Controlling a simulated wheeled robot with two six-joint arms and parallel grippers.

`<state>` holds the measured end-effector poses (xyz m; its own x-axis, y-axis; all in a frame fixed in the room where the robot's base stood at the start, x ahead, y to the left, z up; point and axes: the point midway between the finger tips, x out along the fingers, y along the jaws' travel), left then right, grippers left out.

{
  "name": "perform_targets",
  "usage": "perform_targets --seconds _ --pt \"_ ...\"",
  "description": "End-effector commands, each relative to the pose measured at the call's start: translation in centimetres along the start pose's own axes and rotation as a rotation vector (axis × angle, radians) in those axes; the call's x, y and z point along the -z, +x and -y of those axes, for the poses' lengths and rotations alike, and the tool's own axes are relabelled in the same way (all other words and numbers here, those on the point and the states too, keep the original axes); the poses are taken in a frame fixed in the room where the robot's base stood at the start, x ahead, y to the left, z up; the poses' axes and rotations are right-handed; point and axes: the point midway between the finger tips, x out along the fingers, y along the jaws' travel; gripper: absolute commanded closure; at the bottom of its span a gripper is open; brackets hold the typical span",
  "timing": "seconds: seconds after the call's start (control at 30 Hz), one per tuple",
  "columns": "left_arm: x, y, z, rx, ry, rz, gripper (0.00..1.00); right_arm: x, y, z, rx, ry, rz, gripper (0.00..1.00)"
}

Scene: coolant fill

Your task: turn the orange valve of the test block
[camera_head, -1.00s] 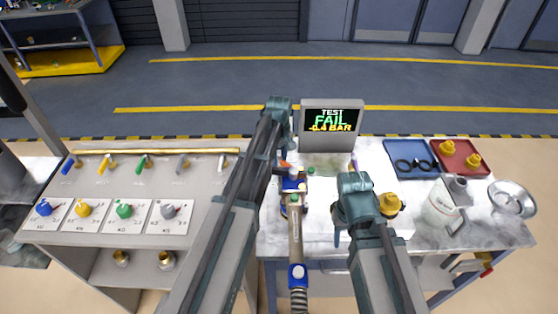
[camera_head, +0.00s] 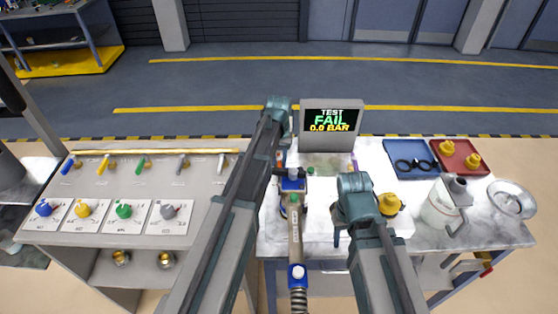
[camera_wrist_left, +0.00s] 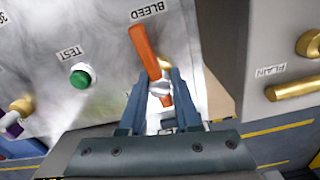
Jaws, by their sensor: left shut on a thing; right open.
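The orange valve (camera_wrist_left: 145,50) is a lever beside the BLEED label on the grey test block (camera_wrist_left: 105,35). My left gripper (camera_wrist_left: 158,90) is shut on the orange valve, its fingers on either side of the lever. In the head view a bit of the orange valve (camera_head: 280,155) shows beside my left gripper (camera_head: 279,168), mostly hidden by the arm. The test block's screen (camera_head: 331,120) reads TEST FAIL 0.0 BAR. My right gripper (camera_head: 338,236) is open and empty over the front of the bench, partly hidden by its wrist.
A green TEST button (camera_wrist_left: 80,79) is near the valve. A blue-ended hose (camera_head: 295,235) runs down beside my left arm. A white jug (camera_head: 445,203), a glossy bowl (camera_head: 513,200), a blue tray (camera_head: 400,150) and a red tray (camera_head: 463,168) stand right. A grey valve cabinet (camera_head: 140,180) stands left.

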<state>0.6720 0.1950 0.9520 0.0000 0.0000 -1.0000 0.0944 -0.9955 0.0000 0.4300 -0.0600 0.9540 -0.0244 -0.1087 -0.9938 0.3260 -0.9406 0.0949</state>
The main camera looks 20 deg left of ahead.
Motion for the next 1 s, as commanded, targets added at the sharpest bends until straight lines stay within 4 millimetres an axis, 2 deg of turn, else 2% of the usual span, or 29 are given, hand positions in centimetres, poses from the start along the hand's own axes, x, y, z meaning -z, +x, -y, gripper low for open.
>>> perform_targets --seconds 0.63,0.67,0.8,1.0 --pt "0.00 0.00 -0.01 0.000 0.042 0.000 1.00 0.00 0.00 0.00 0.000 0.000 0.000 0.50" --pt "0.00 0.00 -0.01 0.000 0.042 0.000 0.63 0.00 0.00 0.00 0.000 0.000 0.000 0.50" --pt "0.00 0.00 0.00 0.000 0.041 0.000 0.39 0.00 0.00 0.00 0.000 0.000 0.000 0.50" --pt "0.00 0.00 -0.01 0.000 0.041 0.000 0.39 0.00 0.00 0.00 0.000 0.000 0.000 0.50"
